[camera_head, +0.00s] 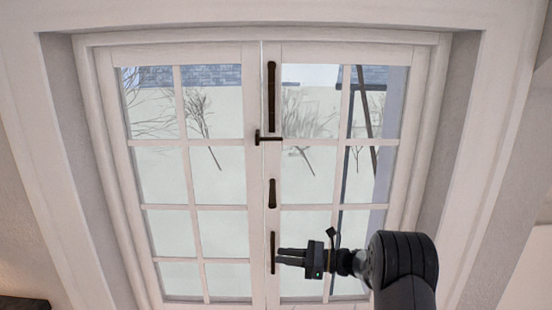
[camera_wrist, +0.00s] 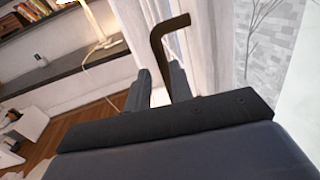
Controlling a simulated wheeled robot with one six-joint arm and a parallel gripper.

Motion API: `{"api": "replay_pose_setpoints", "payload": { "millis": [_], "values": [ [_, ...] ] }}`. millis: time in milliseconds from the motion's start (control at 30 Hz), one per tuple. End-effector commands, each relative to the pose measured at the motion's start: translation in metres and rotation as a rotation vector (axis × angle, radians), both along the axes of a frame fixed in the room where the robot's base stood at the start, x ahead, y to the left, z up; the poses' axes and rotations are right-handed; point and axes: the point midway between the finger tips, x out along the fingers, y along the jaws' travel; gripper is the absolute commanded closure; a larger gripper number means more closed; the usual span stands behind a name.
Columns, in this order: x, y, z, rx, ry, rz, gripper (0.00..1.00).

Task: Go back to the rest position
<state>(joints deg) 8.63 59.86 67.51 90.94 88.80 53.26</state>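My gripper (camera_head: 279,257) is in the lower middle of the head view, its fingertips pointing left at a dark lower bar (camera_head: 272,240) on the window's centre line. In the wrist view the two fingers of my gripper (camera_wrist: 158,82) are apart, with light background showing between them. A dark bent bar (camera_wrist: 157,48) rises at the fingers, close to the right one. I cannot tell whether the fingers touch it. Nothing is visibly clamped.
A white double window (camera_head: 262,200) with several panes fills the head view and looks shut. A dark latch (camera_head: 268,138) and other dark bars sit on its centre line. The wrist view shows a shelf (camera_wrist: 60,75), a lamp (camera_wrist: 95,25) and wooden floor (camera_wrist: 75,125) to the left.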

Motion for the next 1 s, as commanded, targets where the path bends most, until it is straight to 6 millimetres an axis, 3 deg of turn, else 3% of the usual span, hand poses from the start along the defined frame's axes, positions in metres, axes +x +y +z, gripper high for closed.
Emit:
{"api": "replay_pose_setpoints", "payload": {
  "millis": [133,400,767,1000],
  "values": [
    [0.004,0.017,0.0,-0.001,-0.001,-0.002,0.78],
    [0.016,0.018,-0.001,-0.002,-0.001,-0.036,0.78],
    [0.014,0.019,0.002,-0.005,-0.006,-0.032,0.78],
    [0.005,0.032,0.016,-0.027,-0.035,-0.001,0.78]
  ]
}}
